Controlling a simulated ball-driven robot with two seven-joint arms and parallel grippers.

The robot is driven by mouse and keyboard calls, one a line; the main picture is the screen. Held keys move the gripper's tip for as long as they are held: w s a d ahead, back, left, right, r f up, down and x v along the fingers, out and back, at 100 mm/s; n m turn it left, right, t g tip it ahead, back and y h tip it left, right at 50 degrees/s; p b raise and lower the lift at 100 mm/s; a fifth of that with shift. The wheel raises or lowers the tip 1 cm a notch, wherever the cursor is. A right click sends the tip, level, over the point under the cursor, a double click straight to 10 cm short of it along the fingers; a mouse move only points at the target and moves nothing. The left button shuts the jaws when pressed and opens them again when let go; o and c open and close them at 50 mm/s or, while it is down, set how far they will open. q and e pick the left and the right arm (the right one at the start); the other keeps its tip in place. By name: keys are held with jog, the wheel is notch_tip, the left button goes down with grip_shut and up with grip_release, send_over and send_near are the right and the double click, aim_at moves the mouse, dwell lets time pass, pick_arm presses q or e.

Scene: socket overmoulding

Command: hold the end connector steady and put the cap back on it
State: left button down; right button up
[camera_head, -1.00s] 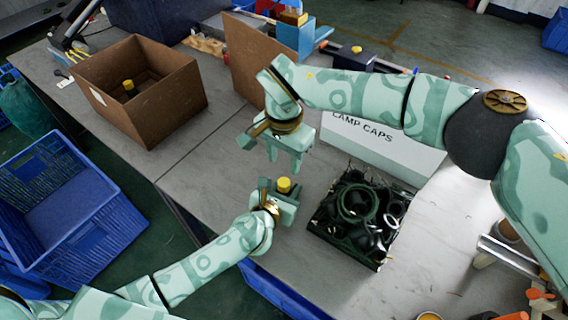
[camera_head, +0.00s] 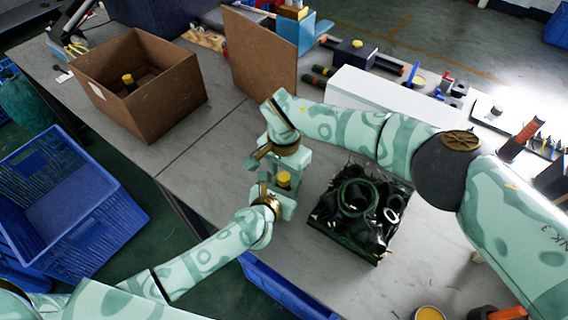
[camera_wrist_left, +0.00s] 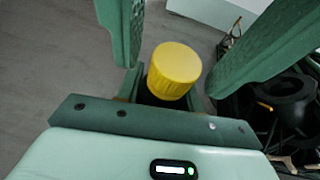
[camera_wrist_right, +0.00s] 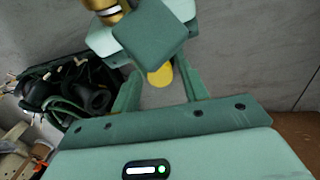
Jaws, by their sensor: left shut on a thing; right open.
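The yellow cap (camera_head: 284,179) stands upright over my left gripper (camera_head: 283,196) in the head view. It also shows in the left wrist view (camera_wrist_left: 174,70), above a dark piece that seems to be the end connector. My left gripper is shut on that connector, which is mostly hidden. I cannot tell how firmly the cap is seated. My right gripper (camera_head: 286,172) is open and points down, with its fingers on either side of the cap.
A black tray (camera_head: 345,245) full of dark parts lies close to the right. A cardboard box (camera_head: 150,120) with a yellow-topped part stands at the back left. A brown panel (camera_head: 258,55) and a white box (camera_head: 360,92) stand behind. Bare table lies left of the grippers.

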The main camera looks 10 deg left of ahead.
grip_shut()
jog(key=shift+m, duration=1.7)
jog(key=shift+o, duration=0.5)
grip_release()
jog(key=shift+r, duration=2.2)
jog(key=shift+c, duration=0.5)
notch_tip(320, 180, up, 4)
jog(key=n, duration=0.3)
jog(key=shift+f, duration=0.25)
